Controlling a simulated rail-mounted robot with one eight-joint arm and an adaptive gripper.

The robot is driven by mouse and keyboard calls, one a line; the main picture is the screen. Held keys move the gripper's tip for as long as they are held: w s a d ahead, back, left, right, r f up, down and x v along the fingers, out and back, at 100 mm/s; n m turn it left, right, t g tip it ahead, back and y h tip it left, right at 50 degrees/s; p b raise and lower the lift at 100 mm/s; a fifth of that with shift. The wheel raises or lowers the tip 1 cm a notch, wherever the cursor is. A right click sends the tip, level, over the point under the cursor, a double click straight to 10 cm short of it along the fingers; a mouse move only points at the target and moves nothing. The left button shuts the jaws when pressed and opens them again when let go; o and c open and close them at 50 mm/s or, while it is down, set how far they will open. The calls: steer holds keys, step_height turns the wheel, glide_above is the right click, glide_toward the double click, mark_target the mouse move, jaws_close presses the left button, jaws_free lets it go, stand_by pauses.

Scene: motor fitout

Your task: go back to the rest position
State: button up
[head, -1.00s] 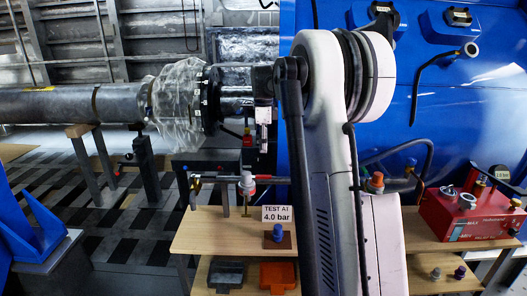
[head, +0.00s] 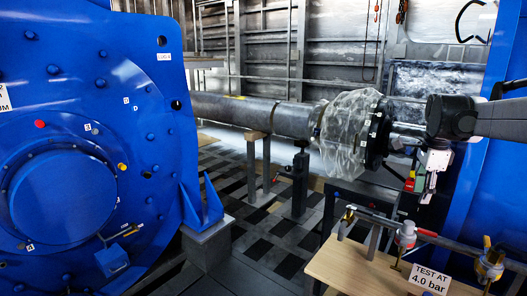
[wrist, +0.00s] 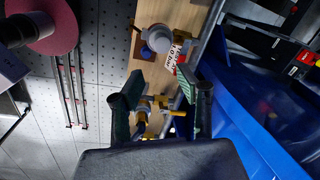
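My gripper (head: 428,186) hangs pointing down at the right of the head view, in front of the blue housing and above the bench's back edge. My dark arm link comes in from the right edge. In the wrist view my gripper (wrist: 160,100) shows two fingers spread apart with a clear gap. Brass fittings (wrist: 155,104) show in that gap, seemingly beyond the fingers. No held object shows.
A wooden bench (head: 345,262) carries a valve line with a red-and-white fitting (head: 405,233) and a "TEST AT 4.0 bar" sign (head: 431,278). A plastic-wrapped shaft flange (head: 350,130) is left of my gripper. A large blue machine (head: 90,60) fills the left.

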steer(key=s+a+f+n+t, duration=0.1)
steer(key=s+a+n+t, duration=0.3)
steer(key=s+a+n, duration=1.35)
steer(key=s+a+f+n+t, duration=0.2)
steer(key=s+a+f, duration=0.4)
steer(key=s, duration=0.4)
steer(key=shift+s+a+n+y, duration=0.35)
steer(key=shift+a+n, duration=0.3)
steer(key=shift+a, duration=0.2)
steer(key=shift+d+f, duration=0.1)
steer(key=shift+d, duration=0.05)
